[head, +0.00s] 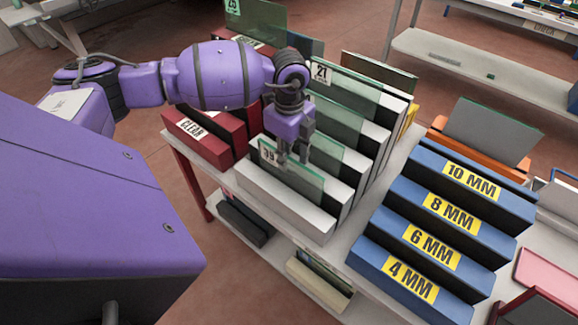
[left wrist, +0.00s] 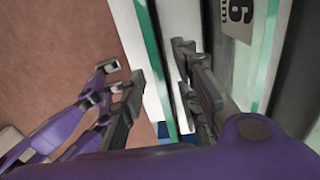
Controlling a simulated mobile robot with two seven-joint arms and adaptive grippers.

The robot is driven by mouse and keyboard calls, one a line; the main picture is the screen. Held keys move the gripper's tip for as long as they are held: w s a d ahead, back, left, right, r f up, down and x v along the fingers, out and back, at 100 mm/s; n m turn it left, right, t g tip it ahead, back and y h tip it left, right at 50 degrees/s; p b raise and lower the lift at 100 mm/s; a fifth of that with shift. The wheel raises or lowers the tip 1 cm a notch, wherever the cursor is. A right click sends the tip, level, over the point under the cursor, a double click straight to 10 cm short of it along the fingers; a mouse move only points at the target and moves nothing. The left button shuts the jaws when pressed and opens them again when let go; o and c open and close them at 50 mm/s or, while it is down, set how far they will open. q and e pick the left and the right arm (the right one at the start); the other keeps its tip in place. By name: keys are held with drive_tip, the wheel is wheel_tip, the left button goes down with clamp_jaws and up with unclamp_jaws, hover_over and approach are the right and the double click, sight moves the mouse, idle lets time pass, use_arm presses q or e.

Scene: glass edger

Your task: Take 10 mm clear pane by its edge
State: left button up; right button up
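Several clear green-edged panes stand in a white slotted rack (head: 285,205) in the head view. The front one (head: 306,182) bears the label 39; one behind it (head: 345,90) bears 21. I cannot tell which pane is 10 mm. My left gripper (head: 292,157) points down at the top of the front panes. In the left wrist view its two fingers (left wrist: 163,105) are apart, with a pane's green edge (left wrist: 150,50) running between them. No grip on the glass shows. Another labelled pane (left wrist: 262,55) stands to the right of the fingers. My right gripper is not seen.
A red block marked CLEAR (head: 190,128) sits left of the white rack. A blue stepped rack (head: 400,225) with 4, 6, 8 and 10 MM labels stands to the right. The lower shelf (head: 285,270) holds a dark box and a cream one. Neighbouring panes stand close behind the gripper.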

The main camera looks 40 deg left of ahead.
use_arm(q)
drive_tip(key=shift+f, duration=0.65)
drive_tip(key=shift+s, duration=0.1)
clamp_jaws()
drive_tip(key=shift+w+r, duration=0.2)
drive_tip(key=shift+r, duration=0.05)
